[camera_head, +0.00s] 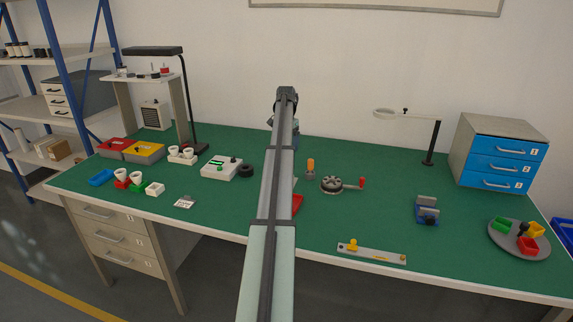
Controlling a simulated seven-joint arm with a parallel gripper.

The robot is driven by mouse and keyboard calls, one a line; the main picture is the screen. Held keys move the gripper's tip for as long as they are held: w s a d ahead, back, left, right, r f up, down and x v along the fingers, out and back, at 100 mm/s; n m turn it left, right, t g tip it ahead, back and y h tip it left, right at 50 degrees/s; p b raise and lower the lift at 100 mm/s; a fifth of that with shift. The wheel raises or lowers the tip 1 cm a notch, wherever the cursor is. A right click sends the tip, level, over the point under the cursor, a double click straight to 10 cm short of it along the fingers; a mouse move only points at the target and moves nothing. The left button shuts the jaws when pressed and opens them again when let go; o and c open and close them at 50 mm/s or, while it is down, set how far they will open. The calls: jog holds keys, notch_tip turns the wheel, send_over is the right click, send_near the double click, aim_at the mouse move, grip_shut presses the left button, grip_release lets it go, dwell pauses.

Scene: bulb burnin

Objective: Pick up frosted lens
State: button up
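No piece can be surely told as the frosted lens at this size. White cup-like pieces (173,151) stand in a pale holder at the left back of the green bench. My arm (280,180) reaches up the middle of the picture over the bench. Its far end shows near the back wall, to the right of all these pieces and apart from them. The fingers of my gripper are hidden behind the arm, so their opening and anything in them cannot be seen.
The green bench (340,228) has clear room at centre right. Left: a black lamp (194,110), a white box (222,167), red and yellow trays (145,151). Right: a round dark fixture (331,184), a ring lamp (429,158), drawers (500,168), a grey turntable (508,247).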

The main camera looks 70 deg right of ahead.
notch_tip(320, 180, down, 3)
jog(key=shift+r, duration=0.1)
jog(key=shift+s+a+f, duration=0.1)
jog(key=shift+f, duration=1.2)
jog(key=shift+s+a+f, duration=0.1)
jog(key=shift+f, duration=1.15)
jog(key=c, duration=1.1)
notch_tip(320, 180, up, 15)
jog(key=shift+f, duration=0.2)
